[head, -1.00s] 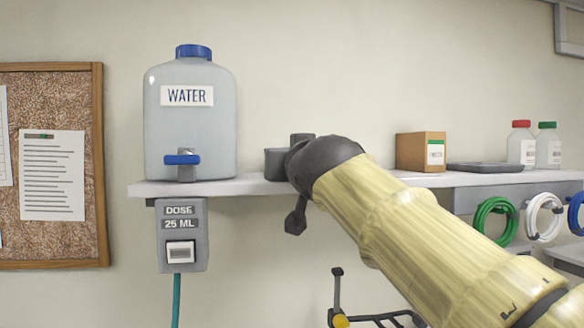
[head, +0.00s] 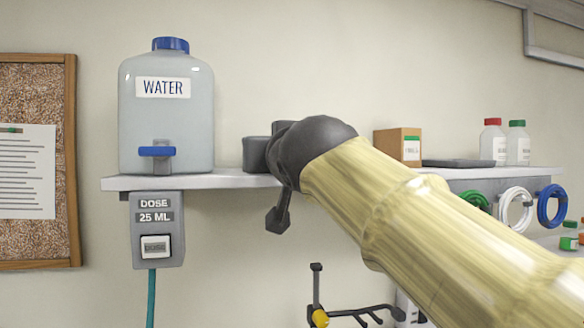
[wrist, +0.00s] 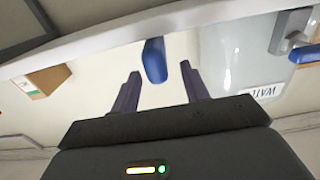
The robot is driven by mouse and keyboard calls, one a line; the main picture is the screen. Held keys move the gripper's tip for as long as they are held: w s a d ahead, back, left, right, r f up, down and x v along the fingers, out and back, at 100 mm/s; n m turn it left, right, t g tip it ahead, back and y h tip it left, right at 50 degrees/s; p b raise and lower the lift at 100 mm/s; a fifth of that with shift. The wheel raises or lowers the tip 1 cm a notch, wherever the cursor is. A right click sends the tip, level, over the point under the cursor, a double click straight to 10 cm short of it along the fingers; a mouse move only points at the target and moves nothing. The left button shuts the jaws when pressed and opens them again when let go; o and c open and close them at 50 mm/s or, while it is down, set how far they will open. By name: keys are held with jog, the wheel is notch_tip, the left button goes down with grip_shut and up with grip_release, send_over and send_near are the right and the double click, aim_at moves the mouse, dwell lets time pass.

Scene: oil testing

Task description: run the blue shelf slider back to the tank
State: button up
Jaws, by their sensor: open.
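The blue slider (wrist: 154,62) shows in the wrist view under the shelf edge (wrist: 100,42), between the spread fingers of my gripper (wrist: 160,70). My gripper is open, with a gap on each side of the slider; I cannot tell its depth between the fingers. The wrist view is upside down. The tank, labelled WATER (head: 166,118), stands at the left end of the shelf (head: 190,182) in the head view; it shows at the right in the wrist view (wrist: 225,60). In the head view my arm hides the slider and the fingers.
A dose box (head: 155,228) hangs under the shelf below the tank. A cardboard box (head: 397,146), a dark tray (head: 470,163) and two bottles (head: 505,146) stand to the right. Coloured hose coils (head: 516,209) hang below them.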

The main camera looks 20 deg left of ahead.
jog(key=b+v, duration=0.4)
jog(key=v, duration=0.9)
jog(key=w+d+f+m+g+h+p, duration=0.1)
jog(key=w+d+f+h, duration=0.1)
jog(key=w+f, duration=0.55)
jog(key=w+d+f+g+h, duration=0.1)
jog(key=w+f+h, duration=0.25)
jog(key=f, duration=0.65)
jog(key=w+d+f+m+g+h+p, duration=0.1)
jog(key=w+d+f+h, duration=0.1)
jog(key=d+f, duration=0.5)
jog(key=w+d+f+m+g+h, duration=0.1)
jog(key=w+d+f, duration=0.2)
jog(key=f, duration=0.7)
jog(key=s+d+f+m+g+h+p, duration=0.1)
jog(key=s+d+f+m+g+h, duration=0.2)
jog(key=d+f, duration=1.1)
jog(key=s+d+f+m+g, duration=0.2)
jog(key=s+d+f+g, duration=0.2)
jog(key=s+f, duration=0.7)
jog(key=shift+s+d+p, duration=0.25)
jog(key=shift+d+p, duration=0.1)
jog(key=shift+d, duration=0.45)
